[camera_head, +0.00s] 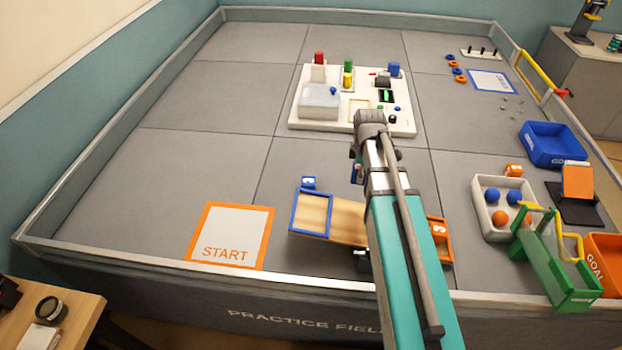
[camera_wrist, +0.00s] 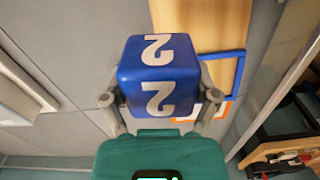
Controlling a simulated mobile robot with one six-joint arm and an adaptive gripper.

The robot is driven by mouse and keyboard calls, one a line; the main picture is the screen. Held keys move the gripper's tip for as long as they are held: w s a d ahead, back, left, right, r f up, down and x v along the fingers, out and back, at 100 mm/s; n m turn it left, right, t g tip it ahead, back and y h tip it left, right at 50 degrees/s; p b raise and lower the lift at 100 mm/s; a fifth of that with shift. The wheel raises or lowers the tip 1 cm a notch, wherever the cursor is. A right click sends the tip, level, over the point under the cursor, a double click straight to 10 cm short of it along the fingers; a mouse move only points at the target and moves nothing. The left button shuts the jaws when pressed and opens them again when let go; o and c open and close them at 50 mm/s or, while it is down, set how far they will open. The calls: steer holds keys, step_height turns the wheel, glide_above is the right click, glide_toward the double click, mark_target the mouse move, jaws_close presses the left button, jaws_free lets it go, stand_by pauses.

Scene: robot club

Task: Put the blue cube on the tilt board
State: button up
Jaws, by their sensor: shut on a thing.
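My gripper (camera_head: 357,168) is shut on a blue cube (camera_wrist: 160,78) marked with a white 2. The cube sits between the two fingers in the wrist view, and only a blue sliver of it shows behind my arm in the head view. The tilt board (camera_head: 348,219) is a wooden plank with a blue-framed left end (camera_head: 310,213) and an orange right end (camera_head: 438,230). My arm hides its middle. In the wrist view the plank (camera_wrist: 222,30) lies beyond the held cube, with the blue frame to the right. The cube appears held above the floor.
A white panel (camera_head: 300,115) with coloured parts stands behind. A ball tray (camera_head: 480,205), green carrier (camera_head: 540,265) and blue bin (camera_head: 552,144) are right. Floor left of the board is clear.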

step_height(320, 180, up, 21)
steer(key=p, duration=2)
steer(key=shift+s+f, duration=0.15)
